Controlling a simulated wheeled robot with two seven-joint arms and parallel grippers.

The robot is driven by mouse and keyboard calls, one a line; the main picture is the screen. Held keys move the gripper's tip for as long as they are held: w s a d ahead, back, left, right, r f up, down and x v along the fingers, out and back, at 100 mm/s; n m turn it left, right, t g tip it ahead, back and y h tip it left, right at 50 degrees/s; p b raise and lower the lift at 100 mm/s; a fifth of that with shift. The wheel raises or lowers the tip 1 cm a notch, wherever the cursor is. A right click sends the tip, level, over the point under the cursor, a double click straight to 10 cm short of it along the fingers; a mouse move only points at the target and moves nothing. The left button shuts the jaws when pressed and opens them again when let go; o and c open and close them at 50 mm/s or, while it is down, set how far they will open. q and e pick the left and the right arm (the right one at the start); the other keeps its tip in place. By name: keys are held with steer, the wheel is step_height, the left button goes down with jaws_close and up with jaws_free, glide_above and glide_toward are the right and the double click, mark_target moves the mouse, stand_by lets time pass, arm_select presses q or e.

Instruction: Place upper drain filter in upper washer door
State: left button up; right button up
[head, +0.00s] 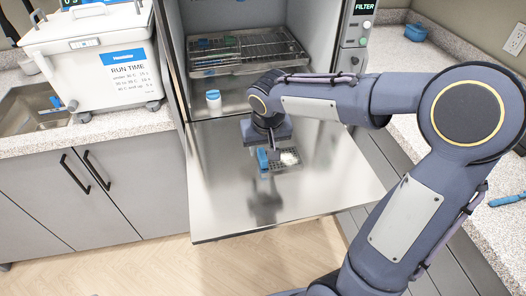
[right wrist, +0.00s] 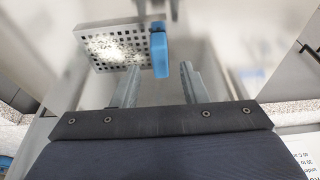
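The upper drain filter, a grey perforated plate (head: 288,159) with a blue handle (head: 262,159), is at the open washer door (head: 225,205), and looks as if it lies on it. White patches cover part of the plate. In the right wrist view the plate (right wrist: 105,47) is at upper left and its blue handle (right wrist: 160,52) is just beyond my fingertips. My right gripper (head: 272,148) is over the door, close to the filter. Its two fingers (right wrist: 160,72) are spread, with the handle in line with the gap; contact is not visible. My left gripper is not in view.
The washer chamber behind the door holds a wire rack (head: 250,50). A small white bottle with a blue cap (head: 213,101) stands at the chamber's front. A white bath box (head: 95,60) stands on the left counter. A blue container (head: 416,32) is on the right counter.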

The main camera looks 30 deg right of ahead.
steer(key=d+v, duration=0.1)
steer(key=v, duration=0.7)
steer(key=s+a+f+t+y, duration=0.1)
steer(key=s+a+f+y, duration=0.1)
steer(key=s, duration=0.7)
steer(key=s+a+f+n+t+y, duration=0.1)
steer(key=s+a+f+y, duration=0.1)
steer(key=s, duration=0.8)
steer(key=shift+f+y, duration=0.3)
steer(key=shift+f, duration=0.55)
